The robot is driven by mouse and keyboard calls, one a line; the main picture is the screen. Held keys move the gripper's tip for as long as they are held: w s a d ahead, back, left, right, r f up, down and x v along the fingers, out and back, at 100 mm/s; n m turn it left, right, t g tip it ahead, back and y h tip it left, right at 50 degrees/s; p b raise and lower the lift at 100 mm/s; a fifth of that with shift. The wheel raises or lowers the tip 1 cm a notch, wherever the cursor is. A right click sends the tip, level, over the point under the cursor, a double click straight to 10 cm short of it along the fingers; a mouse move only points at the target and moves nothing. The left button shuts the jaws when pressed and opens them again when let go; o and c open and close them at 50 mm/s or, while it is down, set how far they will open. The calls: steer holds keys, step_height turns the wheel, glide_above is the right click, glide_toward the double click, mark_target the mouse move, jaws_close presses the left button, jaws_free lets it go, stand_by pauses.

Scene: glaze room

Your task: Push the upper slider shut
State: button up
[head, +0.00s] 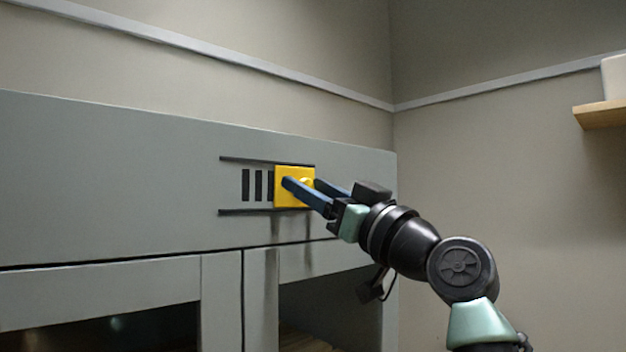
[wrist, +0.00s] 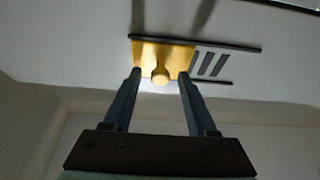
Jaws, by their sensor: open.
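In the wrist view the gripper (wrist: 160,82) shows a gap between each finger and the knob.
The grey cabinet (head: 110,170) fills the left, with framed openings below the slider panel. A wooden shelf (head: 601,114) with a white object on it is on the right wall. The space right of the cabinet is clear apart from my arm.

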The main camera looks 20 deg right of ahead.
jaws_close()
stand_by(1.4)
